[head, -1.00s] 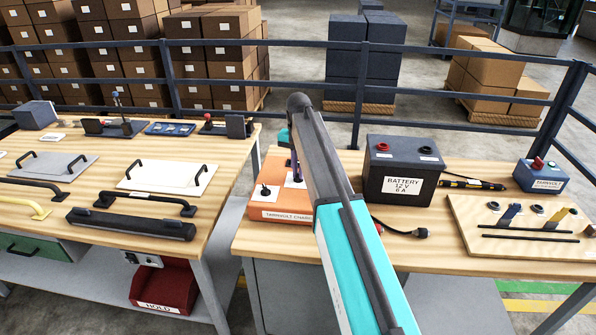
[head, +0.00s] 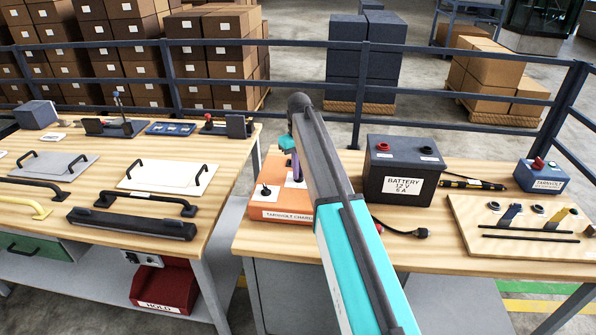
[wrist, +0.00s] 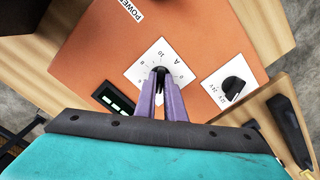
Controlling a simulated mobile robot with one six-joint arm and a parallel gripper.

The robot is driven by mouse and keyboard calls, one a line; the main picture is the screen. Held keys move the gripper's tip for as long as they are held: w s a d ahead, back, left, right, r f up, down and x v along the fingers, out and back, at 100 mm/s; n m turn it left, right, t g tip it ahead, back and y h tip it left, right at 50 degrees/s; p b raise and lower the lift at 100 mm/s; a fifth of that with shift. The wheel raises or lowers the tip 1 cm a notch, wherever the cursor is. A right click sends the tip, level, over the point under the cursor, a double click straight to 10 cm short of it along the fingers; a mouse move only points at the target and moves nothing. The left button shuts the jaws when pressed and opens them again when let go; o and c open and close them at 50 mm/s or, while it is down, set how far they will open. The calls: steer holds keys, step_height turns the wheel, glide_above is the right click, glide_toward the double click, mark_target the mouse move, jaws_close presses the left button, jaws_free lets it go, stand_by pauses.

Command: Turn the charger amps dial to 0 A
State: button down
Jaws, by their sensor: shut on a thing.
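The orange charger (head: 280,206) sits on the right-hand wooden bench, partly hidden behind my arm in the head view. In the wrist view its orange top (wrist: 190,30) fills the middle. The amps dial (wrist: 161,72) is a dark knob on a white plate (wrist: 146,58) marked A, with a 10 legible at its upper edge. My gripper (wrist: 160,75) is shut on the amps dial, its purple fingers on either side of the knob. The fingers hide most of the knob, so I cannot tell where its pointer stands. My gripper (head: 296,168) also shows in the head view above the charger.
A second black knob (wrist: 233,86), on a plate marked 12 V and 24 V, is right of the dial. A dark display (wrist: 113,100) is to the left. The battery (head: 402,170) stands right of the charger, with a black cable plug (head: 421,233) in front.

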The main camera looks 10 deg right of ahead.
steer(key=n, duration=0.5)
steer(key=shift+w+r, duration=0.1)
steer(key=shift+r, duration=0.05)
steer(key=n, duration=1)
steer(key=shift+n, duration=2)
steer(key=c, duration=1.8)
jaws_free()
steer(key=shift+c, duration=0.2)
